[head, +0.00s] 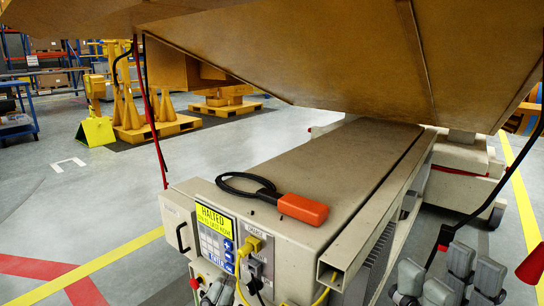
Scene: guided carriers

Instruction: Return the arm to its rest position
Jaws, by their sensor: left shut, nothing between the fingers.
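My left gripper (215,291) is at the bottom edge, low in front of the carrier's control panel (214,246). Its fingers are shut with nothing seen between them, and its lower part is cut off by the frame. My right gripper (447,282) is at the bottom right, beside the carrier's long side. Its grey finger parts show, but the frame edge cuts off the rest and I cannot tell whether it is open. The beige carrier (335,165) fills the middle. A yellow plug (252,245) sits at its front face, with a yellow cable hanging down.
A tilted brown deck (330,50) hangs over the carrier. An orange-ended object (303,209) with a black loop lies on the carrier top. A yellow sign (213,221) reads "HALTED". Yellow cones (131,110) on a pallet stand back left. The left floor is mostly clear.

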